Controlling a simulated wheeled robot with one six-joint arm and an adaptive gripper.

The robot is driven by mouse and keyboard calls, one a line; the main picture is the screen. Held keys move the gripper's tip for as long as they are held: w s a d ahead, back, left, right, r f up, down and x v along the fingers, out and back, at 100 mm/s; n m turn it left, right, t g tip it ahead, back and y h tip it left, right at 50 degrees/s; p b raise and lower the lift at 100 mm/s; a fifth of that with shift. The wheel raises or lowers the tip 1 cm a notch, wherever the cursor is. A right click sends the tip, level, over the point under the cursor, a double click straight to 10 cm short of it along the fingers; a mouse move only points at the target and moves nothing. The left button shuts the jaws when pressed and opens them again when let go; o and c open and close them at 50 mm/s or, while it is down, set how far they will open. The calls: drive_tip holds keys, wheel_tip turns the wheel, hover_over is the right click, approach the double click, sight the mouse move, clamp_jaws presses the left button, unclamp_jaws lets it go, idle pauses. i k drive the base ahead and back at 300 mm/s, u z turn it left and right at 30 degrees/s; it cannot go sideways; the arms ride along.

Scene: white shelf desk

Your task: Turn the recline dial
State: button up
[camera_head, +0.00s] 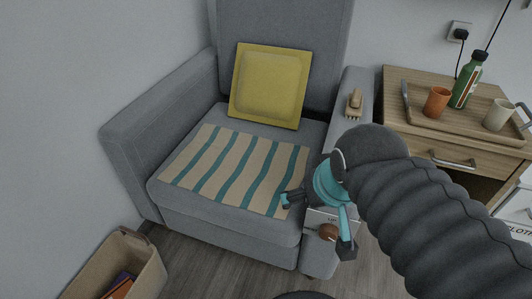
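The recline dial (328,232) is a small round brown knob near the front of the grey armchair (205,218), at its right side. A pale plate (318,215) with partly covered lettering shows next to it. My gripper (317,225), with teal and dark parts, is just above and around the dial in the picture. Its fingers are spread, one to the left over the seat edge and one to the right of the dial. It looks open, with nothing held. I cannot tell whether a finger touches the dial. My arm hides much of the right armrest.
A yellow cushion (270,84) and a striped cloth (238,168) lie on the seat. A wooden brush (354,104) is on the right armrest. A wooden cabinet (395,80) with cups and a bottle stands at right. A basket (145,270) is at lower left.

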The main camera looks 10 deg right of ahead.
sight(328, 232)
drive_tip(key=u, duration=0.25)
drive_tip(key=k, duration=0.7)
drive_tip(key=u, duration=0.4)
drive_tip(key=k, duration=0.8)
drive_tip(key=z, duration=0.95)
drive_tip(key=i, duration=0.5)
